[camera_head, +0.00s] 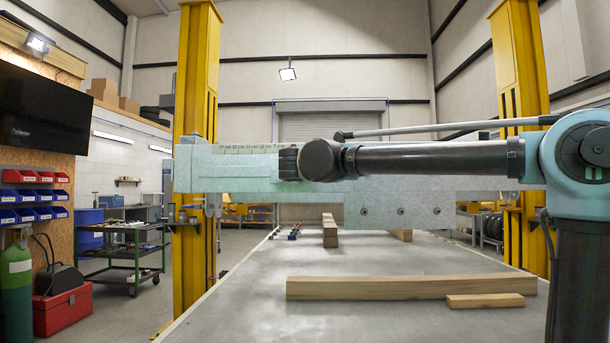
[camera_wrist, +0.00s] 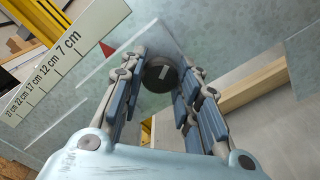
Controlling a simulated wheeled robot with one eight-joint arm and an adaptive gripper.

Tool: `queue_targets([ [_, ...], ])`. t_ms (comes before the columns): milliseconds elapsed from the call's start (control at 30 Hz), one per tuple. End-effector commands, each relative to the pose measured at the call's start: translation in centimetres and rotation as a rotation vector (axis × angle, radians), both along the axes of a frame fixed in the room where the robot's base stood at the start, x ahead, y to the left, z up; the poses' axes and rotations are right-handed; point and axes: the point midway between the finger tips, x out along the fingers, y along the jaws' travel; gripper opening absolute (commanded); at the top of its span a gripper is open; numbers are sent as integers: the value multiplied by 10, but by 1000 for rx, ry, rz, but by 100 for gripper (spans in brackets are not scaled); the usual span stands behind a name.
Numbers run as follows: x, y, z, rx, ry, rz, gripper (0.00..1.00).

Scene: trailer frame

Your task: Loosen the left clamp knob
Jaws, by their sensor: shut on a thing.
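The clamp knob (camera_wrist: 157,76) is dark and round with a pale bar mark on its face. It shows at the top middle of the wrist view, against the pale green plate. My gripper (camera_wrist: 160,82) has its blue-padded fingers on both sides of the knob and is shut on it. A white scale (camera_wrist: 50,60) with centimetre marks lies left of the knob, and a small red pointer (camera_wrist: 107,48) is near its 7 cm end.
Yellow posts (camera_head: 195,80) stand behind the beam at left and right. Below it, a grey table (camera_head: 240,300) holds a long timber (camera_head: 400,287) and a short wood piece (camera_head: 485,300). A green cart (camera_head: 125,250) stands at left. The table's front left is clear.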

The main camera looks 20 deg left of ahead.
Motion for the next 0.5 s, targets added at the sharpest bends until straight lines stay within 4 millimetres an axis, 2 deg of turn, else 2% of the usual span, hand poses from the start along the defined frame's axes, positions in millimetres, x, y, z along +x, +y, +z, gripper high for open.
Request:
queue_targets([
  [167,-1,0,-4,2,6,2,6],
  [200,-1,0,-4,2,6,2,39],
  [267,-1,0,-3,2,6,1,51],
  [500,0,0,-2,2,4,0,51],
])
